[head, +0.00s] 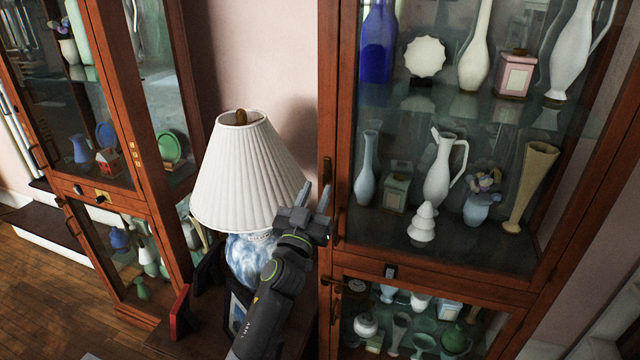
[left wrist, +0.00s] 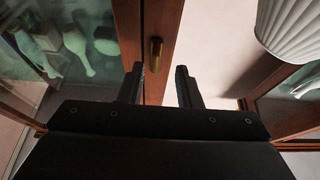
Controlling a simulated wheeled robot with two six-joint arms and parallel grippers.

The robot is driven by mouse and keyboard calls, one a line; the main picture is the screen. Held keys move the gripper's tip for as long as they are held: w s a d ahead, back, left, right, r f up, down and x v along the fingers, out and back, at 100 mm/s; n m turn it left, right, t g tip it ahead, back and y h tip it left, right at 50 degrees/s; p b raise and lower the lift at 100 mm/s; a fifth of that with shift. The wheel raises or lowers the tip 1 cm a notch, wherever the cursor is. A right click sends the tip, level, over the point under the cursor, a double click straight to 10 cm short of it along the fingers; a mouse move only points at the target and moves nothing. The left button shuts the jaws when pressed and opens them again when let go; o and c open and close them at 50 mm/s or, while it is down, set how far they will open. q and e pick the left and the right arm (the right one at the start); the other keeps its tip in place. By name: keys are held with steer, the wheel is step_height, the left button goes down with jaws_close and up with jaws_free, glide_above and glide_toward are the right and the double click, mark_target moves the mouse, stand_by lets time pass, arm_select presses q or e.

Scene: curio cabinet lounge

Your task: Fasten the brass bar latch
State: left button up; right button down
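My left gripper (head: 317,197) is raised in front of the left edge of the right-hand wooden cabinet (head: 440,276). Its two fingers are apart with nothing between them, as the left wrist view also shows (left wrist: 159,85). A slim brass pull (head: 337,224) is on the cabinet's door stile, just right of the fingers. A brass pull on a wooden stile shows ahead of the fingers in the left wrist view (left wrist: 156,54). A small dark brass bar fitting (head: 334,286), perhaps the latch, is lower at the cabinet's left edge; its exact position is unclear. My right gripper is out of view.
A white pleated lamp (head: 245,175) stands close left of my left arm, on a dark side table. Another glass cabinet (head: 128,175) is at the left. The right-hand cabinet holds several vases behind glass. Wooden floor (head: 35,275) is clear at the lower left.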

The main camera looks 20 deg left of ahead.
mark_target(323, 180)
arm_select(q)
steer(key=shift+x, duration=1.8)
steer(key=shift+c, duration=0.3)
steer(key=shift+c, duration=1.2)
steer(key=shift+d, duration=0.2)
jaws_close()
